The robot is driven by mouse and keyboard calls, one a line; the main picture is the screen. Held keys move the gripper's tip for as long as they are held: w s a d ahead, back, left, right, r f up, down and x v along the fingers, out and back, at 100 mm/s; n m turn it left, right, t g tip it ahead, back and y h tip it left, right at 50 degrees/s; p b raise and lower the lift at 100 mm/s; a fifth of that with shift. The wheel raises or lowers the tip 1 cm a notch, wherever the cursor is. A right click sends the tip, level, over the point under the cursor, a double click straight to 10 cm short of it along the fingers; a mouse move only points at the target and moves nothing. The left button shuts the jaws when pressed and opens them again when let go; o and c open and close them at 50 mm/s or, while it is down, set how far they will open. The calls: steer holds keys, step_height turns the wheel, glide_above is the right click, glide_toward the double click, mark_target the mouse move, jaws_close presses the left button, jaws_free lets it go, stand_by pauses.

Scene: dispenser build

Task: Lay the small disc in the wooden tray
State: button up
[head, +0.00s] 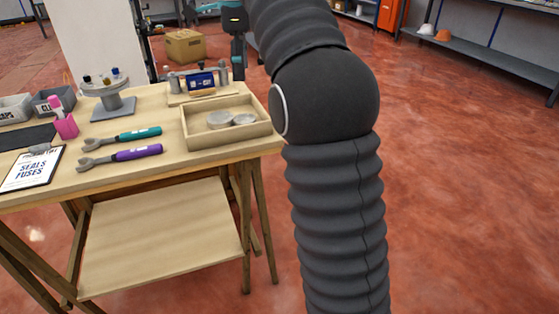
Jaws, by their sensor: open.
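The wooden tray (199,142) is a shallow open box at the table's right end. Two pale grey round pieces lie inside it side by side: a left disc (218,118) and a right disc (244,119). The right one looks slightly flatter. I cannot tell for sure which is the small disc.
Floor at right is clear.

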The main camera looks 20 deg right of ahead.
steer(key=s+f+n+t, duration=0.1)
steer(key=s+f+n, duration=0.1)
steer(key=s+n, duration=0.5)
steer(key=s+f+n+t, duration=0.2)
steer(key=s+f+n, duration=0.15)
steer(key=s, duration=0.55)
steer(key=s+f+n+t, duration=0.2)
steer(key=s+f+n, duration=0.9)
steer(key=s+f, duration=0.3)
